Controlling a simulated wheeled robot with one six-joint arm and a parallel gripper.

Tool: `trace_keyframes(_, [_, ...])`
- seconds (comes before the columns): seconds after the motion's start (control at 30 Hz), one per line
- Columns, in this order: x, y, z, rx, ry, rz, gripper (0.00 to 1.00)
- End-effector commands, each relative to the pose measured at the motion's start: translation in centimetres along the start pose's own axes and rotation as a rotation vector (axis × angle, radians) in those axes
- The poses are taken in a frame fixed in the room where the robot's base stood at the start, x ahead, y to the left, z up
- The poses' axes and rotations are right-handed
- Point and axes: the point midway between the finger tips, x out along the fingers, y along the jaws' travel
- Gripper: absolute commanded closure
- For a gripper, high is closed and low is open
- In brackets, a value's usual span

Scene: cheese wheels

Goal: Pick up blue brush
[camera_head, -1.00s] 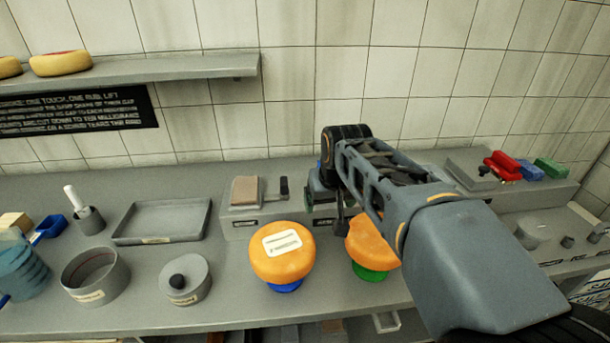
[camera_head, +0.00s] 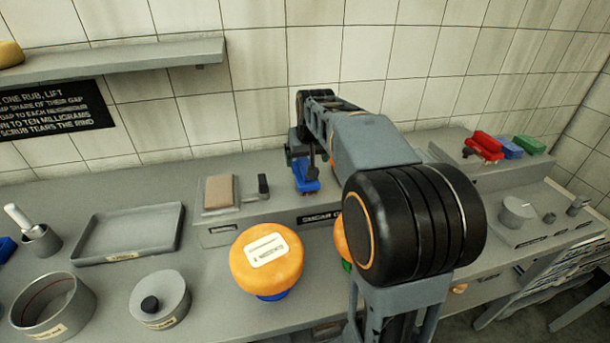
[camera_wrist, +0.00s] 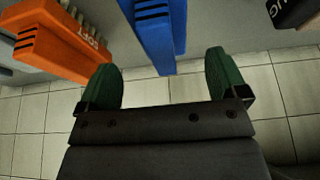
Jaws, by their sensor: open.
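In the wrist view, a blue thing with black stripes, which looks like the blue brush (camera_wrist: 155,32), reaches down between the green fingertips of my gripper (camera_wrist: 163,80). My gripper is open, with a gap on both sides of the blue thing and no clear contact. In the head view, the blue brush (camera_head: 306,184) shows at the back of the counter, just below my gripper (camera_head: 301,155). My own arm hides part of that spot.
In the wrist view, an orange striped thing (camera_wrist: 62,45) is close left of the blue one. An orange-topped wheel (camera_head: 266,262) stands in front. A grey block with a tan pad (camera_head: 221,193) is left of the brush. Red (camera_head: 484,144), blue and green pieces lie at right.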

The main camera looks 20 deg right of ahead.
Motion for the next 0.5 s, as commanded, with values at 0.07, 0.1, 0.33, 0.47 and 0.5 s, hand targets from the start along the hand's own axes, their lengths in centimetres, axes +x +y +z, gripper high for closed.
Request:
trace_keyframes(0.07, [0.4,0.0,0.0,0.0,-0.001,0.0,0.08])
trace_keyframes(0.1, [0.7,-0.1,0.0,-0.001,-0.002,0.0,0.08])
trace_keyframes(0.33, [3.8,-0.3,0.0,0.0,-0.003,0.0,0.08])
trace_keyframes(0.47, [4.9,-0.3,-0.1,0.0,-0.001,0.0,0.08])
trace_keyframes(0.5, [5.1,-0.3,-0.1,0.0,-0.001,0.0,0.08])
